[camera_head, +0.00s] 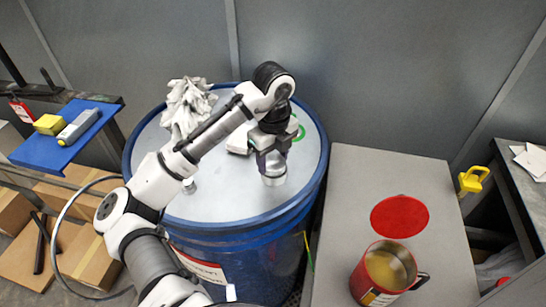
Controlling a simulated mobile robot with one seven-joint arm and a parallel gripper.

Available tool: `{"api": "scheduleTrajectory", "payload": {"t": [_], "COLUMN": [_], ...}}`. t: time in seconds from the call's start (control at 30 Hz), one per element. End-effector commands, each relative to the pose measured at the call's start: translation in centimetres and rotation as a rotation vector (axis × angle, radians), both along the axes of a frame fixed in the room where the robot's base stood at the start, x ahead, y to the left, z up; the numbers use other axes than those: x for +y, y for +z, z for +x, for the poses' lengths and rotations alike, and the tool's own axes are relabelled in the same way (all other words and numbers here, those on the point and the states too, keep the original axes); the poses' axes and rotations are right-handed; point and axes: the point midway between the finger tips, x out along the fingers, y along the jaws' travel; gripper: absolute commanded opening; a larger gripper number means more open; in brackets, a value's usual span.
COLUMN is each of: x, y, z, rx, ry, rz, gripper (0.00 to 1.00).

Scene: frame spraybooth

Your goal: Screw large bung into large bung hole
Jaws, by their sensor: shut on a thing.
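A blue drum (240,233) with a pale grey top stands in the middle of the view. My arm reaches over it from the lower left. My gripper (271,164) points down over the right part of the drum top and is shut on a silver cylindrical piece, the large bung (274,180). I cannot tell whether the bung touches the drum top. The large bung hole cannot be made out. Part of a green ring (300,132) shows behind the gripper. A small silver fitting (189,186) is on the drum top at left, beside my arm.
A crumpled white rag (190,105) lies at the drum's back left, and a white block (239,140) lies behind my arm. A grey bench (345,210) at right holds a red mug (383,272) and a red disc (399,216). A blue shelf (45,152) is at left.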

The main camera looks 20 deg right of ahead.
Motion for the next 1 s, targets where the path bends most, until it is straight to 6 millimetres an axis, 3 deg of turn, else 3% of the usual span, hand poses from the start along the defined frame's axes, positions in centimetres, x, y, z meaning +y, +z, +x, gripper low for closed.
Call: {"api": "scheduleTrajectory", "payload": {"t": [0.17, 0.5, 0.8, 1.0], "x": [-0.04, -0.04, -0.11, -0.12], "y": [0.01, 0.01, -0.03, 0.03], "z": [0.08, 0.08, 0.10, 0.11], "rx": [-0.001, -0.002, -0.002, -0.002], "ry": [-0.130, -0.157, -0.475, -0.542], "rz": [-0.001, -0.001, 0.000, 0.000], "gripper": [0.31, 0.31, 0.31, 0.31]}}
